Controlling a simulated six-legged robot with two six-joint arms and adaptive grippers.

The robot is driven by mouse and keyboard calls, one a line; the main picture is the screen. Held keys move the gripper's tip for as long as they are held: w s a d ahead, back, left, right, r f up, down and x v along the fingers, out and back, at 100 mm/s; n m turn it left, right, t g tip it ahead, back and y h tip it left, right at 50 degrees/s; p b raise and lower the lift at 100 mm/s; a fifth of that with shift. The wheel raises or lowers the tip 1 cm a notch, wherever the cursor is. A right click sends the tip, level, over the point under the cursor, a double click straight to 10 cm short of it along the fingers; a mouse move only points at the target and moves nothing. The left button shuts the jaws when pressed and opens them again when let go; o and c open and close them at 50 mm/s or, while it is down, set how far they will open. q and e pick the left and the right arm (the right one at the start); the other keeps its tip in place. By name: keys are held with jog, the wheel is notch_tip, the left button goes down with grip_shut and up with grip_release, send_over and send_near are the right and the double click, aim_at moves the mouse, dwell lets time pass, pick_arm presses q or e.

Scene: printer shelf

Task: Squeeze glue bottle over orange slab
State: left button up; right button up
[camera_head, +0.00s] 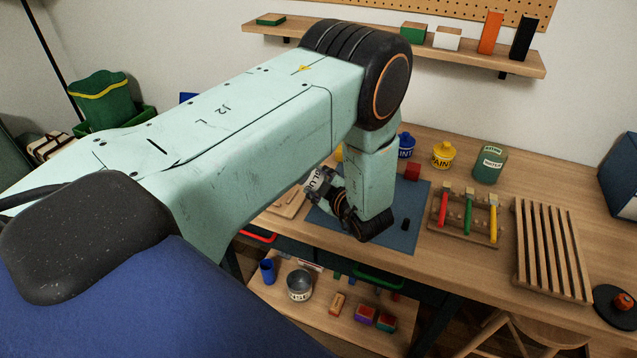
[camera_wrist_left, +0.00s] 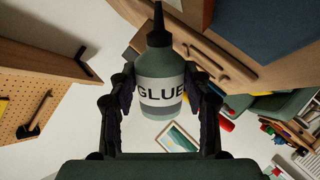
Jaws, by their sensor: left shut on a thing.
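My left gripper (camera_head: 335,196) is shut on the glue bottle (camera_head: 317,181), which is tilted over the left part of the blue mat (camera_head: 402,238). In the left wrist view the green-grey bottle (camera_wrist_left: 158,65) with a white GLUE label sits between the two dark fingers (camera_wrist_left: 160,105). Its dark nozzle points to the top of that view, where wood shows. My left arm hides part of the bottle and mat in the head view. An upright orange block (camera_head: 490,32) stands on the wall shelf; I see no flat orange slab on the mat. My right gripper is not in view.
A red block (camera_head: 412,172) lies on the mat's far side.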

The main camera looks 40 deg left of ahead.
pick_arm(q)
jog(key=shift+r, duration=0.15)
jog(key=shift+r+p, duration=1.55)
jog(key=shift+r, duration=0.45)
jog(key=shift+f, duration=0.15)
